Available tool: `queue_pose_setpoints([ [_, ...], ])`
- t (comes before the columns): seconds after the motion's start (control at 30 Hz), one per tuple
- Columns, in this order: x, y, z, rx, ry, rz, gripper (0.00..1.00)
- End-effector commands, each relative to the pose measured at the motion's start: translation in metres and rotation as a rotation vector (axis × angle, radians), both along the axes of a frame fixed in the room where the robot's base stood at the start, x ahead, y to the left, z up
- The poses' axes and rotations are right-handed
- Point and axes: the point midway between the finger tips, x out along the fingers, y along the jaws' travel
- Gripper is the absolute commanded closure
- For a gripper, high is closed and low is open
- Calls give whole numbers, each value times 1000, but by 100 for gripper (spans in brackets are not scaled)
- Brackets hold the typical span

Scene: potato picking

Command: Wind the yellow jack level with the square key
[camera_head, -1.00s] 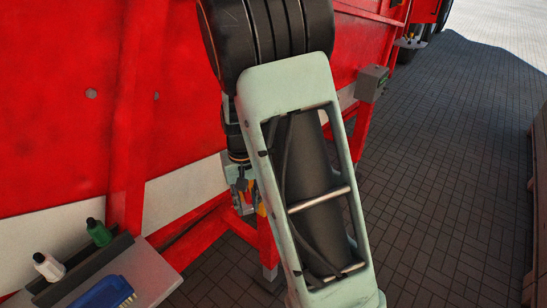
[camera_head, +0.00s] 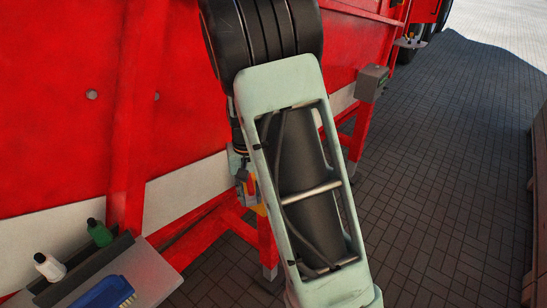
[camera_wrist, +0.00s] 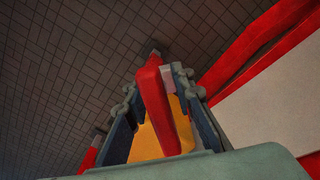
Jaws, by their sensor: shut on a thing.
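My gripper (camera_head: 246,180) is low beside the red machine, partly hidden behind my arm in the head view. In the wrist view, its two dark fingers (camera_wrist: 156,105) stand on either side of a long red piece and a yellow-orange surface. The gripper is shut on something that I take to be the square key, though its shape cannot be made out. The yellow jack (camera_head: 262,210) shows as a small patch just below the gripper, by a red leg. The yellow-orange surface (camera_wrist: 145,143) between the fingers seems to be part of it. Its level cannot be read.
The red machine wall (camera_head: 60,100) with its white stripe fills the left. A red leg (camera_head: 267,243) stands close below the gripper. A grey shelf (camera_head: 145,275) holds a white bottle, a green bottle and a blue brush. Paved ground (camera_head: 440,170) is open at right.

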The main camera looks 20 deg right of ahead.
Motion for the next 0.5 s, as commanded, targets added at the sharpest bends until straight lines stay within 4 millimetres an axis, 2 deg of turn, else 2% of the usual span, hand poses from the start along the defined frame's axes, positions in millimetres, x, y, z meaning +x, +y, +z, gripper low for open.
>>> queue_pose_setpoints([
  [0.5, 12, -10, 0, 0, 1, -59, 100],
])
